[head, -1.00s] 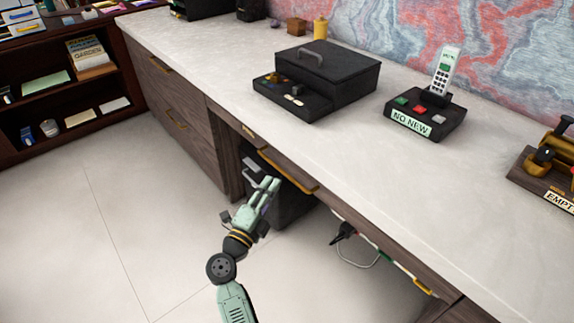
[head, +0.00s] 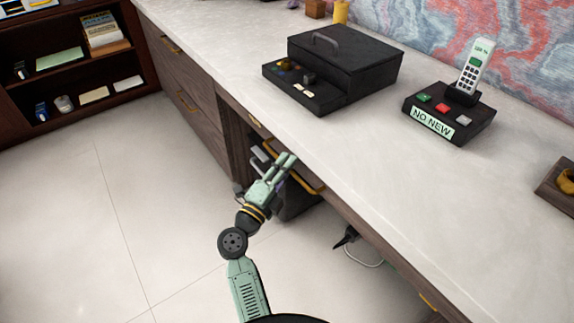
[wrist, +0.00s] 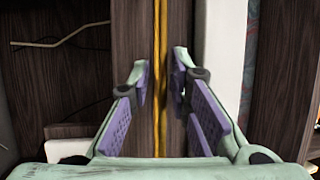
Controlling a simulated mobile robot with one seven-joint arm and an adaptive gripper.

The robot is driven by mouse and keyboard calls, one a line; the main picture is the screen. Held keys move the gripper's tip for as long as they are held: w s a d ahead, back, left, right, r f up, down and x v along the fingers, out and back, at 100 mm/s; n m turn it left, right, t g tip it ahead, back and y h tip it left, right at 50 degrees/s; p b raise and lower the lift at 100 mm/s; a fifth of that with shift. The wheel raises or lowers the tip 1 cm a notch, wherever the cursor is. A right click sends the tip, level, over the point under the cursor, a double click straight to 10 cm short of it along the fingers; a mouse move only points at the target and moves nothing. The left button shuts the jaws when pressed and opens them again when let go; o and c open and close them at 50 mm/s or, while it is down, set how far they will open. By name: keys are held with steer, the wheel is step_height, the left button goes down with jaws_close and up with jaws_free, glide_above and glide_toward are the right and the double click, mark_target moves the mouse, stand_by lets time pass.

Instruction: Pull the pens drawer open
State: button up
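The drawer front (wrist: 178,25) under the desk top is dark wood with a long gold bar handle. In the head view my gripper is in front of this handle (head: 313,188), covering part of it. A small gold plate (head: 255,123) sits left of the drawer; its text is too small to read. My gripper (head: 286,160) is open. In the wrist view its purple-padded fingers (wrist: 160,65) stand on either side of the gold handle, with gaps visible between pads and bar. I cannot tell how deep the bar sits between them.
The white desk top (head: 330,150) overhangs the drawer. On it stand a black box (head: 345,70) and a phone on its base (head: 445,115). A cabinet with gold-handled drawers (head: 185,100) is at left. A dark bin (head: 298,203) and a cable (head: 362,255) are below. The floor is clear.

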steer(key=shift+c, duration=0.6)
jaws_close()
